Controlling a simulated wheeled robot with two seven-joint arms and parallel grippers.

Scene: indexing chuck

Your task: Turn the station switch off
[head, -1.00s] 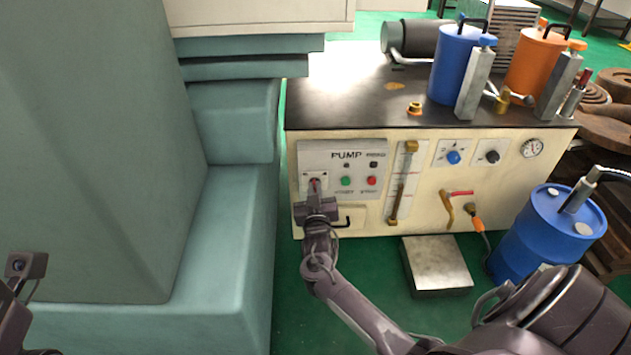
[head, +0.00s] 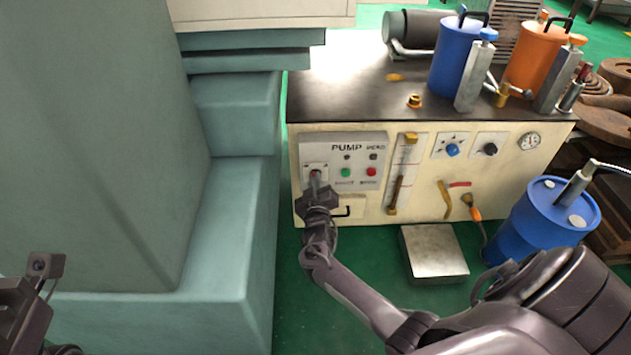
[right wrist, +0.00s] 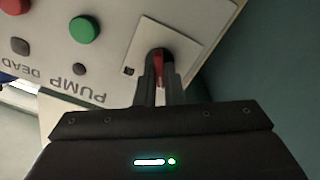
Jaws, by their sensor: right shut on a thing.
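The station switch is a small red lever on a pale square plate on the pump panel, left of the green button. In the right wrist view the red lever (right wrist: 158,64) shows between my fingers, its base in shadow. My right gripper (head: 315,178) reaches the switch from the front and is shut on it; its fingers (right wrist: 161,82) also show in the right wrist view. The fingers hide part of the lever, so its exact angle is hard to read. Part of my left arm's end (head: 22,300) shows at the lower left; its fingertips are not seen.
The green button (head: 346,172) and red button (head: 371,172) sit right of the switch. A drawer handle (head: 346,211) is just below. A teal machine (head: 235,215) stands close on the left. A metal block (head: 434,252) and blue drum (head: 548,215) stand on the floor to the right.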

